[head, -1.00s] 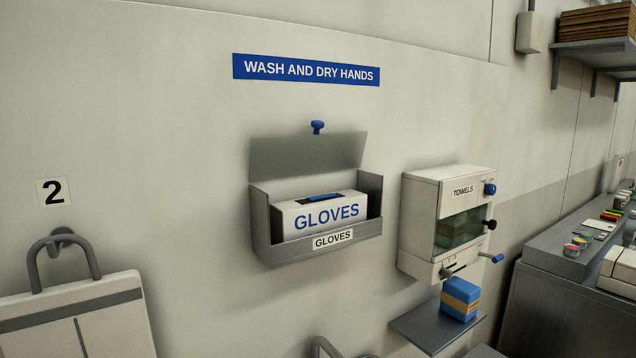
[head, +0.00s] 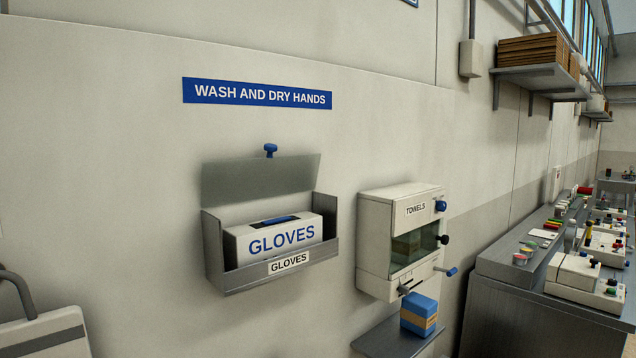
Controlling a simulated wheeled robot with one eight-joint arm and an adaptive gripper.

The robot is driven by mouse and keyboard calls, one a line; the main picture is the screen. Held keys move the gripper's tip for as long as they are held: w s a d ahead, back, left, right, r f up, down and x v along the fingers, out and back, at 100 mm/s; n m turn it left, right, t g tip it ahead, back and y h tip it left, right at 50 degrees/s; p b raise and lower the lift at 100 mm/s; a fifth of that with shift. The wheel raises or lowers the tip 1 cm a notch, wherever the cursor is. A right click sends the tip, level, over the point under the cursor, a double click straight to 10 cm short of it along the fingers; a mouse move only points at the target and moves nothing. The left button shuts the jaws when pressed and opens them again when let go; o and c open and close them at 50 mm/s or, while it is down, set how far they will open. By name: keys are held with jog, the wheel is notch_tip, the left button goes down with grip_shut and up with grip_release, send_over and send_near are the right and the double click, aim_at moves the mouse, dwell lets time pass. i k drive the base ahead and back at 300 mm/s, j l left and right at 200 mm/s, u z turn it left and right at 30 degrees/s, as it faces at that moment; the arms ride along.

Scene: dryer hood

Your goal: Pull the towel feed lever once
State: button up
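The white towel dispenser (head: 378,222), labelled TOWELS, is fixed to the wall right of centre in the head view. Its glass front shows a brown stack inside. A lever with a blue grip (head: 451,271) sticks out to the right at its lower side. A black knob (head: 443,239) and a blue knob (head: 440,206) sit above it on the same side. A small dark piece (head: 411,287) projects at the bottom front. I cannot tell from the frame whether the lever has been moved. My gripper is not in view.
A blue and orange box (head: 419,314) stands on a small grey shelf (head: 379,341) under the dispenser. An open grey glove holder (head: 216,252) with a glove box is on the wall to the left. A grey counter (head: 513,307) with several items stands at the right.

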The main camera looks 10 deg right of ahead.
aim_at(451, 272)
jog(key=i+l+u, duration=0.1)
jog(key=l, duration=0.25)
jog(key=i+l, duration=0.2)
jog(key=l, duration=0.15)
jog(key=i+l+u, duration=0.15)
jog(key=l, duration=0.25)
jog(key=i+l, duration=0.15)
jog(key=l, duration=0.2)
jog(key=i+l+u, duration=0.15)
jog(key=l, duration=0.6)
jog(key=i+l+u, duration=0.15)
jog(key=l, duration=0.25)
